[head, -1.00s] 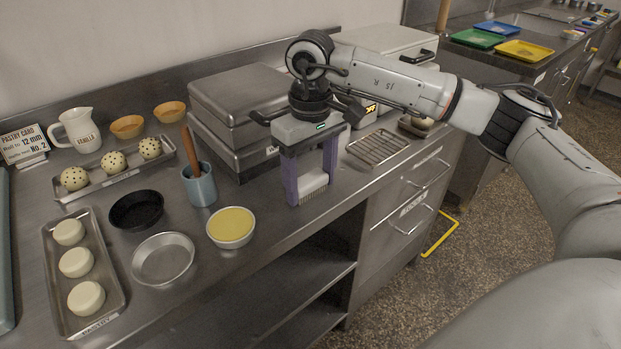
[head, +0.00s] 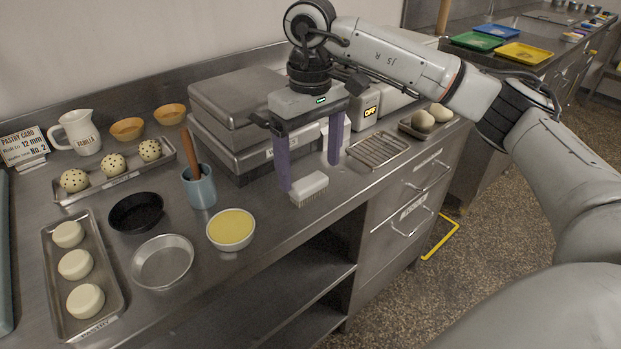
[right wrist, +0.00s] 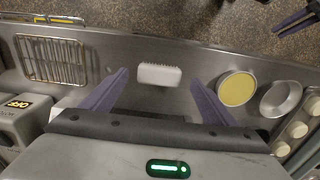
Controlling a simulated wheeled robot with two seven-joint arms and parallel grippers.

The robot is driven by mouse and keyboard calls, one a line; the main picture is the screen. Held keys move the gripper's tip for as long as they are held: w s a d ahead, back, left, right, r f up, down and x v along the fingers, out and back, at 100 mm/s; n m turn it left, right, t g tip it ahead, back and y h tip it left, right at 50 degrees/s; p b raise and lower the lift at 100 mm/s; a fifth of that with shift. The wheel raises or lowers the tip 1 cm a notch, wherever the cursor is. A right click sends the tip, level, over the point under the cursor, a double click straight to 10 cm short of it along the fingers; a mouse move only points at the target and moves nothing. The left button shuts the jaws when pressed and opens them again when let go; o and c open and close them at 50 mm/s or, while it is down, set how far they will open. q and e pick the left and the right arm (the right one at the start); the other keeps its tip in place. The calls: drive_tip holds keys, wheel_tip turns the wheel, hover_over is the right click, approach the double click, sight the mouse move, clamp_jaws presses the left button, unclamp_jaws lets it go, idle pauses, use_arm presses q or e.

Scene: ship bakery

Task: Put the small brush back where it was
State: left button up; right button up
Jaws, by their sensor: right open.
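The small brush (head: 309,188) has a white block and pale bristles pointing down. It sits on the steel counter near its front edge. In the right wrist view the brush (right wrist: 159,75) shows between and just beyond the fingers. My right gripper (head: 309,176) is open, with its purple fingers pointing down to either side of the brush and a gap visible around it. Purple finger parts of my left gripper (right wrist: 295,19) show at the upper right of the right wrist view; its opening is unclear. The left gripper is outside the head view.
A yellow-filled bowl (head: 231,230) and a blue pot (head: 200,188) with a wooden-handled tool stand left of the brush. A wire rack (head: 379,150) lies to the right. A steel press (head: 237,105) stands behind. The counter's front edge is close.

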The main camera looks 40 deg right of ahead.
sight(311, 183)
wheel_tip(311, 183, up, 7)
drive_tip(key=shift+r, duration=0.15)
idle(0.6)
